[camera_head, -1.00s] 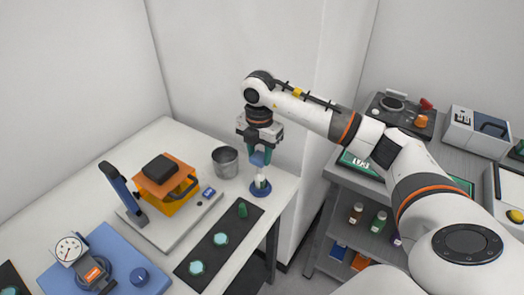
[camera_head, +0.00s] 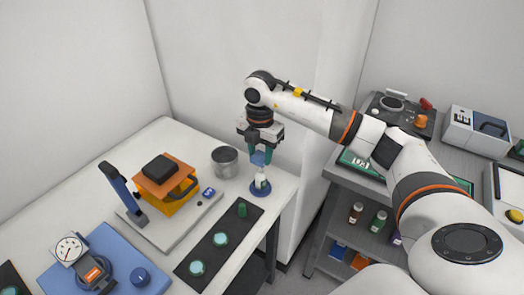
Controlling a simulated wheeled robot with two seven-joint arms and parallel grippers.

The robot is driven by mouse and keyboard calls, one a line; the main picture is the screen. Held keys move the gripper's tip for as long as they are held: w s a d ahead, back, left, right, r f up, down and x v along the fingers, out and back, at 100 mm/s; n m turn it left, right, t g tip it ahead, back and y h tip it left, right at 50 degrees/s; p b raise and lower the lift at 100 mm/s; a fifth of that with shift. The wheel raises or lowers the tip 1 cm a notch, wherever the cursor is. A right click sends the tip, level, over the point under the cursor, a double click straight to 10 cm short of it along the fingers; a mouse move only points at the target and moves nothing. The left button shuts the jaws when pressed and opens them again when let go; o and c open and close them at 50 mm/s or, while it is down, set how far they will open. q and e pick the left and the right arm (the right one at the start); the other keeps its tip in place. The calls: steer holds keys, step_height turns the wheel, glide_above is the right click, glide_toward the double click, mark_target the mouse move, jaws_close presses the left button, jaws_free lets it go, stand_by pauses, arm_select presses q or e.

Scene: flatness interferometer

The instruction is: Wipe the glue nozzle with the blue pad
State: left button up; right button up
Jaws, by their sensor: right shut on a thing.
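My right gripper (camera_head: 260,154) points down over the far right corner of the white table. It is shut on a blue pad (camera_head: 258,159). The pad is right at the top of a small white bottle, the glue nozzle (camera_head: 261,180). The bottle stands upright in a round blue base (camera_head: 259,188). The pad hides the bottle's tip, and I cannot tell whether they touch. My left gripper is not in view.
A metal cup (camera_head: 225,162) stands just left of the bottle. A dark mat (camera_head: 209,244) with green pieces lies in front. An orange device (camera_head: 167,185) and a dial gauge (camera_head: 69,249) stand to the left. A grey shelf unit (camera_head: 336,212) is at right.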

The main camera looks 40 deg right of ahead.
steer(key=shift+a, duration=0.35)
steer(key=shift+w+r+p, duration=0.1)
steer(key=shift+r+p, duration=1.8)
steer(key=shift+r, duration=0.65)
steer(key=shift+f, duration=0.15)
steer(key=shift+d+f+b, duration=0.2)
steer(key=shift+f+b, duration=0.6)
steer(key=shift+f, duration=0.25)
steer(key=shift+d+f+b, duration=0.2)
steer(key=shift+f+b, duration=0.55)
steer(key=shift+f, duration=0.25)
steer(key=shift+f, duration=0.35)
steer(key=shift+a, duration=0.15)
steer(key=shift+a, duration=0.25)
